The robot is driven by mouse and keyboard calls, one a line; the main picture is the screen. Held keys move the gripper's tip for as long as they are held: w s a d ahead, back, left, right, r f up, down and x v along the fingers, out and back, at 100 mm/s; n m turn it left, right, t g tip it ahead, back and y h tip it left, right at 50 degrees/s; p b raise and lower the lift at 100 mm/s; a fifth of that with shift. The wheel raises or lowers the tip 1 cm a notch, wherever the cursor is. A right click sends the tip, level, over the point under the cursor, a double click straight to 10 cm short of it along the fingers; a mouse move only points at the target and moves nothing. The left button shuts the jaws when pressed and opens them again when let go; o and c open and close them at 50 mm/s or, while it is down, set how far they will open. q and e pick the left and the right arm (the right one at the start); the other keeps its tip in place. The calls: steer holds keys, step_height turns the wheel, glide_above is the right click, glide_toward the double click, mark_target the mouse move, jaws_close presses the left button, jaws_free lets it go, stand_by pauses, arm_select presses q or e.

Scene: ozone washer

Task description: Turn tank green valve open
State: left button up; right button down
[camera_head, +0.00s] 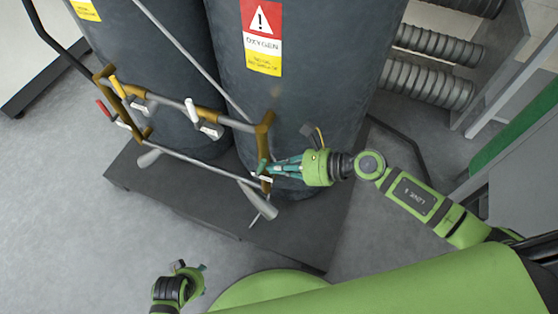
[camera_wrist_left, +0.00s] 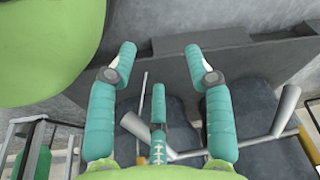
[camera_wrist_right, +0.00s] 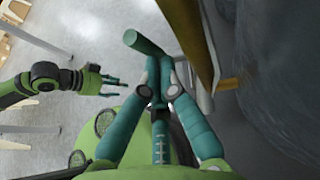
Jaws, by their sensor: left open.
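The green valve handle (camera_head: 263,168) is at the lower right end of the pipe rack in front of the tanks. In the right wrist view it is a short green cylinder (camera_wrist_right: 145,42), tilted. My right gripper (camera_head: 270,168) reaches it from the right. Its fingertips (camera_wrist_right: 160,64) come together at the handle's near end and look closed on it; the exact contact is partly hidden by the fingers. My left gripper (camera_head: 190,266) is low in the head view, far from the valve. In the left wrist view its fingers (camera_wrist_left: 160,58) are spread and empty.
Two dark tanks (camera_head: 300,110) stand on a dark platform (camera_head: 180,205). Brown brackets (camera_head: 265,130) and pipes carry a red handle (camera_head: 103,107), a yellow handle (camera_head: 117,87) and white levers (camera_head: 205,125). Ribbed hoses (camera_head: 430,80) are at the upper right.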

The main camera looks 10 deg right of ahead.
arm_select(q)
steer(key=f+p, duration=0.2)
steer(key=a+f+t+p, duration=0.1)
steer(key=p, duration=0.1)
steer(key=shift+f+t+p, duration=0.3)
steer(key=shift+f+p, duration=0.05)
arm_select(e)
steer(key=shift+w+a+r+g+h, duration=0.3)
steer(key=shift+a+r+h, duration=0.2)
steer(key=shift+h, duration=0.1)
arm_select(q)
steer(key=shift+s+a+f, duration=0.1)
steer(key=shift+s+a, duration=0.05)
arm_select(e)
steer(key=shift+w+a+r, duration=0.1)
steer(key=shift+a, duration=0.05)
steer(key=v, duration=1.2)
